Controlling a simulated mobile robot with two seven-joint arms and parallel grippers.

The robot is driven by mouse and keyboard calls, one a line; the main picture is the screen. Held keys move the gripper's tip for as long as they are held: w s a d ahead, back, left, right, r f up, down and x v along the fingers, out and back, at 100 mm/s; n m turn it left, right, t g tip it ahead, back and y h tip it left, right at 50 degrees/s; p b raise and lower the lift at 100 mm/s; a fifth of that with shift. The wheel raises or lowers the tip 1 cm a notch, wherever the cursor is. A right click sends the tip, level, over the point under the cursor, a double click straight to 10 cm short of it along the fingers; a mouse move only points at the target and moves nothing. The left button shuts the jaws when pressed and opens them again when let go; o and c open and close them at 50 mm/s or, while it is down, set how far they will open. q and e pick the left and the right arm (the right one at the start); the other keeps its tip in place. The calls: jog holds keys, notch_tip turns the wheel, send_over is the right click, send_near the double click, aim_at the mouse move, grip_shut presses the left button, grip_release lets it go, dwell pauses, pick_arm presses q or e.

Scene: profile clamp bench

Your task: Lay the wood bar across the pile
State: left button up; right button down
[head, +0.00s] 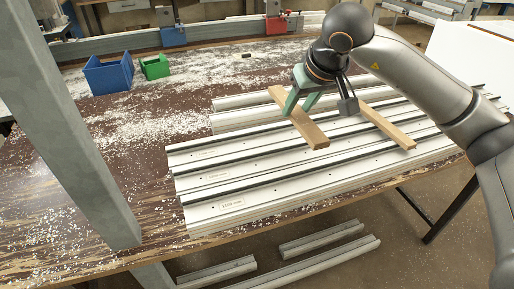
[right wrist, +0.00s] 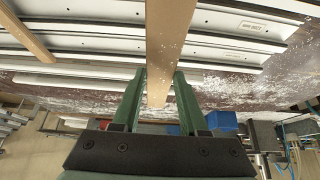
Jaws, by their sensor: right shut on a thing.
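My right gripper (head: 301,101) has green fingers and is shut on a wood bar (head: 309,131) toward its far end. In the right wrist view the held bar (right wrist: 168,35) runs between the fingers (right wrist: 160,76). In the head view it lies crosswise over the pile of white profiles (head: 250,178), its near end over the middle of the pile. I cannot tell whether it touches the profiles. A second wood bar (head: 388,125) lies across the pile to the right, roughly parallel; it also shows in the right wrist view (right wrist: 24,32). My left gripper is not in view.
A blue bin (head: 109,75) and a green bin (head: 155,68) stand on the chip-strewn bench (head: 110,140) at the back left. A rail with blue (head: 173,37) and red (head: 276,25) clamps runs behind. A grey post (head: 75,130) stands at the left. More profiles (head: 310,262) lie below the bench.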

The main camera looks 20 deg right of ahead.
send_over(255, 152)
jog(key=s, duration=0.2)
jog(key=f, duration=0.7)
jog(key=shift+s+d+f, duration=0.1)
jog(key=shift+d, duration=0.1)
jog(key=shift+a+f, duration=0.2)
jog(key=shift+f, duration=1.5)
jog(key=shift+f, duration=0.1)
jog(key=shift+c, duration=2.2)
grip_release()
jog(key=shift+r, duration=0.2)
jog(key=v, duration=1.1)
jog(key=shift+s+r+p, duration=0.2)
jog(key=shift+r+p, duration=0.1)
jog(key=shift+r, duration=0.05)
